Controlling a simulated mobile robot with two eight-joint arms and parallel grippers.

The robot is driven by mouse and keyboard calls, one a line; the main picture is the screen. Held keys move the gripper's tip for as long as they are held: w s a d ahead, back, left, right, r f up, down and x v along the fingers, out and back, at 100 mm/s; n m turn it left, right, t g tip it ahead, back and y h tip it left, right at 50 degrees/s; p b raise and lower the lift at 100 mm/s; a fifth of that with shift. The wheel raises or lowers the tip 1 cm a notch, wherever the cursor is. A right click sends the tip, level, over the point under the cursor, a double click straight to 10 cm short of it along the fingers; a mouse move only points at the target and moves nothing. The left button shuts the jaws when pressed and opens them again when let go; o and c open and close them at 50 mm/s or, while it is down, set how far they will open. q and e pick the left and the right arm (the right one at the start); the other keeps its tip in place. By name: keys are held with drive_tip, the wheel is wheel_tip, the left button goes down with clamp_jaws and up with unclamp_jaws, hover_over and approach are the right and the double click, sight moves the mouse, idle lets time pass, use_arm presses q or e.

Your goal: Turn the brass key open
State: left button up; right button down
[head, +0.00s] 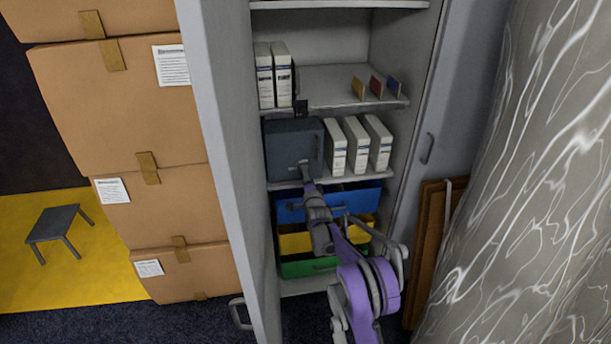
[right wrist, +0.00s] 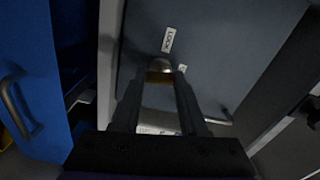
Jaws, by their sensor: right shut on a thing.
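A dark grey lock box (head: 290,148) stands on the middle shelf of the open cabinet, its front facing me. In the right wrist view its front (right wrist: 220,50) bears a white label reading LOCK (right wrist: 168,40). The brass key (right wrist: 159,77) is at this front, between my right fingertips and partly hidden by them. My right gripper (right wrist: 161,76) is shut on the key. In the head view my right gripper (head: 305,166) reaches the lower part of the box front, and the key is too small to make out. My left gripper is not in view.
White binders (head: 356,145) stand right of the box. Below are a blue drawer (head: 345,204), a yellow drawer (head: 295,243) and a green drawer (head: 300,268). The open cabinet door (head: 225,130) and stacked cartons (head: 120,110) bound the left side.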

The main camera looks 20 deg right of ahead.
drive_tip(key=shift+m, duration=1.1)
drive_tip(key=shift+c, duration=2.2)
unclamp_jaws()
drive_tip(key=v, duration=1)
drive_tip(key=shift+s, duration=0.4)
